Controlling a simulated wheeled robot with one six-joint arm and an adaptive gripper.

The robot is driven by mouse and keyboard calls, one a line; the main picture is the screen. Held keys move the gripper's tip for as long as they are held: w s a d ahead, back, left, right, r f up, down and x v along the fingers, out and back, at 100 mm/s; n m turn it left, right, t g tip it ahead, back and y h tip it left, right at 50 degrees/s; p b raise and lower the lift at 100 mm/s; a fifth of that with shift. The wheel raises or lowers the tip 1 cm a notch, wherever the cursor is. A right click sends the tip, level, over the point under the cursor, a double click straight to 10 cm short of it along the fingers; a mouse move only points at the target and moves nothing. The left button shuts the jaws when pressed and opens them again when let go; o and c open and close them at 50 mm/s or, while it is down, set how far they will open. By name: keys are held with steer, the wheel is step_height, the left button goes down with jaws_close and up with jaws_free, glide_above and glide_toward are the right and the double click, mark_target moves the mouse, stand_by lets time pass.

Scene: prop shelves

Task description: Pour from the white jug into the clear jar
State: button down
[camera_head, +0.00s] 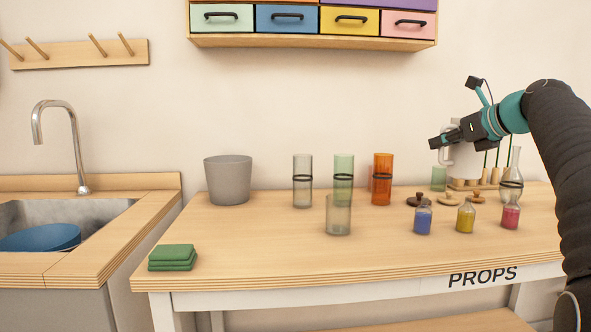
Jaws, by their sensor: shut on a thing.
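The white jug (466,157) is at the right, partly hidden by my gripper. My gripper (441,140) is shut on the jug, around its upper left side, and the jug looks about upright. It appears to be above the back of the table, in front of the tube rack. A clear tall jar (302,188) with a dark band stands upright near the middle of the table, well left of my gripper. The contents of the jug cannot be seen.
A green jar (344,168) and an orange jar (382,186) stand right of the clear jar, with a short glass (339,216) in front. Small bottles of blue (423,220), yellow (465,217) and red (510,216) stand at right. A grey bucket (228,182) is at left.

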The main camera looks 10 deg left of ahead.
steer(key=s+a+f+n+g+y+b, duration=0.1)
steer(key=s+a+n+g+y, duration=0.1)
steer(key=s+a, duration=0.7)
steer(key=s+a+f+n+g+y, duration=0.1)
steer(key=s+a+n+g, duration=0.2)
steer(key=a, duration=0.9)
steer(key=s+a+f+n+g+y+b, duration=0.1)
steer(key=s+a+n+g+y, duration=0.1)
steer(key=s+a, duration=0.75)
steer(key=w+d+r+m+g+y+p, duration=0.1)
steer(key=w+r+m+g+y+p, duration=0.1)
steer(key=w+r+m, duration=0.3)
steer(key=shift+w+r+m+y+p, duration=0.2)
steer(key=shift+r+m+y+p, duration=0.1)
steer(key=shift+r+y, duration=0.25)
steer(key=shift+d+p, duration=0.2)
steer(key=shift+p, duration=0.55)
steer(key=shift+w+d+r+m+y, duration=0.15)
steer(key=shift+w+m+y, duration=0.2)
steer(key=shift+m, duration=0.35)
stand_by(2.4)
